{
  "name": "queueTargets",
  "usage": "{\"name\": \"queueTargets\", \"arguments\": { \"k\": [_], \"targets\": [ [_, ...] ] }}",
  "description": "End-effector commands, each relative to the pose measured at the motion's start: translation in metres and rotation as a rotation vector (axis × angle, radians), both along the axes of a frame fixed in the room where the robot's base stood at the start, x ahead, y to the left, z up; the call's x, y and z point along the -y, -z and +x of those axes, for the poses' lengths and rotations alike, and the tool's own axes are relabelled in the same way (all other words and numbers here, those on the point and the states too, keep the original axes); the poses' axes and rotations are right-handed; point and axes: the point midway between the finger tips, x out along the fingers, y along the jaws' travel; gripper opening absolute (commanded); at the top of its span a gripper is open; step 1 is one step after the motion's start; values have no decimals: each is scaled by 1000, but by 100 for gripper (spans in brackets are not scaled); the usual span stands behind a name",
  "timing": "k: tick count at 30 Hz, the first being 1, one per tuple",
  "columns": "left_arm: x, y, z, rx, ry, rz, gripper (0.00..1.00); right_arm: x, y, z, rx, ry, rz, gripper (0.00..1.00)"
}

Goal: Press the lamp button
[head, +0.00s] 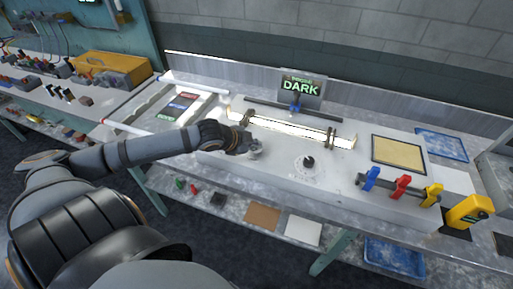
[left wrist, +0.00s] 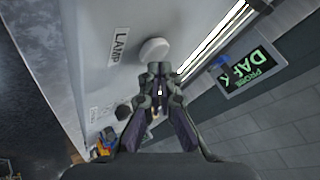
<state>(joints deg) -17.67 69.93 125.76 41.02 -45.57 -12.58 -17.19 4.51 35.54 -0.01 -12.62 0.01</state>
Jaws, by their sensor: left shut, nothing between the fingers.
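The lamp button is a round white cap (left wrist: 154,50) beside a LAMP label (left wrist: 118,46) in the left wrist view. In the head view the button (head: 255,153) shows partly, at the end of my left arm. My left gripper (left wrist: 160,70) is shut and empty, its fingertips right by the button's edge in the picture; I cannot tell whether they touch it. The left gripper also shows in the head view (head: 246,144). A glass tube (head: 290,128) glows bright on the bench unit. A screen (head: 301,87) reads DARK. My right gripper is not in view.
A black knob (head: 308,162) stands right of the button. Blue (head: 371,178), red (head: 401,186) and yellow (head: 433,194) clamps stand farther right, near a yellow meter (head: 468,211). A tan pad (head: 398,154) lies behind them. The unit's top around the knob is mostly clear.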

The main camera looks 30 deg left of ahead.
Motion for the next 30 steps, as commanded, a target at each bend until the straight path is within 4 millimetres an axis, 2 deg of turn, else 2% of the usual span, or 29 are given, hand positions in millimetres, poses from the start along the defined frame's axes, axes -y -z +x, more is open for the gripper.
{"name": "queueTargets", "arguments": {
  "k": [8, 16, 25, 30],
  "targets": [
    [0, 0, 0, 0, 0, 0, 0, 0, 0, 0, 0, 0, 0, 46],
    [0, 10, 0, 0, 0, 0, 0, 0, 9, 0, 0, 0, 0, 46],
    [0, 9, 0, -1, -1, 1, 0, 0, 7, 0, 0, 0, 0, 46],
    [0, 1, 0, -1, -1, 0, 0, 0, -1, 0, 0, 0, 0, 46]
  ]
}}
